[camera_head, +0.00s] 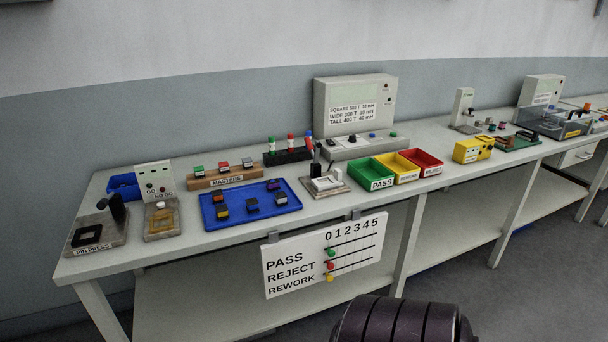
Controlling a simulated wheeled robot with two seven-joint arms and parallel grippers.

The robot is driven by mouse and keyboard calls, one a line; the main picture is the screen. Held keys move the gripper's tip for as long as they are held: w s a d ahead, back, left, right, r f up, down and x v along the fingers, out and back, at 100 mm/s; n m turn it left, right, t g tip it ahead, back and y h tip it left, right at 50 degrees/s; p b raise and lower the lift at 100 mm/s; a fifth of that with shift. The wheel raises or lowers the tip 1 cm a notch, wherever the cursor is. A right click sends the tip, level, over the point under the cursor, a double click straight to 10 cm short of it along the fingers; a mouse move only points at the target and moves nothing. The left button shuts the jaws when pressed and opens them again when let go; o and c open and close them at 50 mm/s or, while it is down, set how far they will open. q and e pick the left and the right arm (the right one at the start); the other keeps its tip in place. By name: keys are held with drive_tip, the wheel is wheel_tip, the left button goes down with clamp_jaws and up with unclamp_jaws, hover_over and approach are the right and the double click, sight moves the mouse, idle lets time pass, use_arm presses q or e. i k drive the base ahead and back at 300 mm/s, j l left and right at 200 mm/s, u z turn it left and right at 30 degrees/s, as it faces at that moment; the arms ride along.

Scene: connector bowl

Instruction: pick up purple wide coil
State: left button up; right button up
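A blue tray (237,222) lies on the workbench, left of the middle, with several small dark-bodied coils in it. The coil at the tray's back right (273,185) has a purplish top and looks like the purple wide coil, but it is too small to be sure of its colour or width. Other coils there have an orange top (219,197), a yellow top (223,211) and bluish tops (252,204). Neither of my grippers is in view.
Left of the tray are the pin press (96,236) and GO/NO GO gauge (155,185). Behind it is the MASTERS block (223,180). Right are green (371,176), yellow and red bins. A scoreboard (325,255) hangs from the bench front.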

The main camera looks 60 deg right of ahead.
sight(272, 184)
drive_tip(key=z, duration=1.85)
